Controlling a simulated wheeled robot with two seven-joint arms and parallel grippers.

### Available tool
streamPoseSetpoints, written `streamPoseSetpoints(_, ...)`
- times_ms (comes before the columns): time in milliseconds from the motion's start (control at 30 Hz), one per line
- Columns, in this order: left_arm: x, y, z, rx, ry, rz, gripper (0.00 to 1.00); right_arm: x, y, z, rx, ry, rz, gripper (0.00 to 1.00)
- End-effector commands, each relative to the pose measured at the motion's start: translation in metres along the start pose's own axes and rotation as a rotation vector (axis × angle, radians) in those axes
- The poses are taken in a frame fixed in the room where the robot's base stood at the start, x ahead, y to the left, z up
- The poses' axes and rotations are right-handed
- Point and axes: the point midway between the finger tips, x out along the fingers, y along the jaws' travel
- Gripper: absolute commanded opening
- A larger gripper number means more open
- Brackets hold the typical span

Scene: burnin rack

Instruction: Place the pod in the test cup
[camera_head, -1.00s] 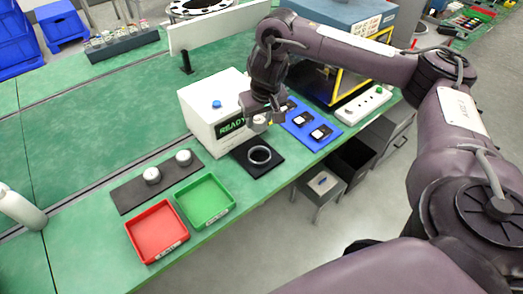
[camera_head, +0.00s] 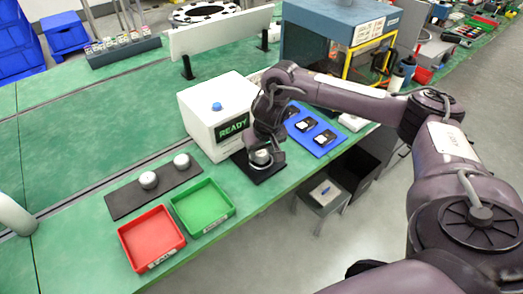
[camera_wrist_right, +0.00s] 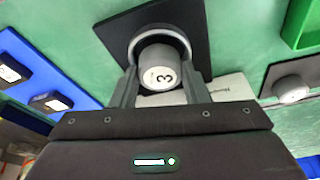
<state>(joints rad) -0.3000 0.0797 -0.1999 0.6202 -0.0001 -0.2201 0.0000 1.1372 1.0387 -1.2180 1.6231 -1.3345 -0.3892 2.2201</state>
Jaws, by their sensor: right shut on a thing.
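The test cup (camera_wrist_right: 160,30) is a grey ring on a black pad (camera_wrist_right: 196,19); in the wrist view the pod overlaps the ring. In the head view my right gripper (camera_head: 262,160) is over the pad, and its fingers partly hide the cup. I cannot tell whether the pod's base is inside the ring or above it. My left gripper is not in view.
A white box showing "READY" (camera_head: 205,130) stands just behind the pad. A blue mat (camera_head: 320,148) with dark items lies to the right. Red (camera_head: 150,236) and green (camera_head: 203,204) trays and a dark strip (camera_head: 125,201) with two round pods lie to the left.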

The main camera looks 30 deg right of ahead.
Motion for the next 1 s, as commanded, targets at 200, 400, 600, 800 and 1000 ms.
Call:
streamPoseSetpoints(200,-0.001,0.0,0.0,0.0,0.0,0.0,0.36,0.005,0.0,0.002,0.001,-0.002,0.0,0.16)
streamPoseSetpoints(400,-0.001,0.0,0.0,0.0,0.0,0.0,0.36,0.011,0.0,0.003,0.001,-0.001,0.0,0.16)
streamPoseSetpoints(600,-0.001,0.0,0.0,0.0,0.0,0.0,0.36,0.012,0.0,0.004,0.0,-0.001,0.0,0.51)
streamPoseSetpoints(800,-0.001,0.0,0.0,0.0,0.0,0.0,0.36,0.012,0.001,0.004,0.001,-0.002,0.002,0.63)
streamPoseSetpoints(1000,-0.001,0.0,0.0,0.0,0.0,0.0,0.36,0.012,0.002,0.004,0.001,-0.003,0.004,0.63)
